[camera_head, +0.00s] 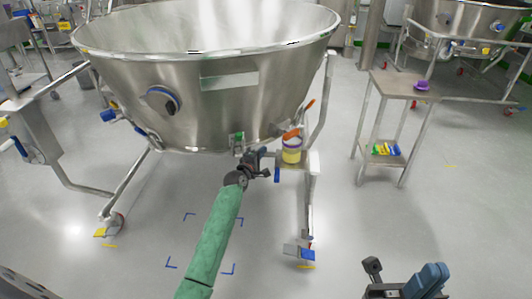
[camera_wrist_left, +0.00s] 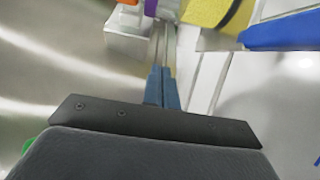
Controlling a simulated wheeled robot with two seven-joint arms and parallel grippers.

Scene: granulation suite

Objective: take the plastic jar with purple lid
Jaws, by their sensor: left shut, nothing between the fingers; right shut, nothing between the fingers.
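A jar (camera_head: 291,152) with a yellow body and a pale, purplish top stands on a small ledge by the right leg of the big steel bowl. In the left wrist view a yellow curved surface (camera_wrist_left: 207,12) shows at the top edge, cut off, with a purple piece (camera_wrist_left: 150,8) to its left. My left gripper (camera_head: 262,153) is just left of the jar. Its fingers are together and empty in the left wrist view (camera_wrist_left: 162,85), pointing toward these things. My right gripper (camera_head: 405,280) is shut and empty at the bottom right, away from the jar.
The steel bowl (camera_head: 225,95) on its wheeled frame fills the upper left. An orange item (camera_head: 292,134) is near the jar. A side table (camera_head: 400,90) at right carries a small purple item (camera_head: 421,85), with yellow and blue items (camera_head: 386,149) on its lower shelf. The floor between is clear.

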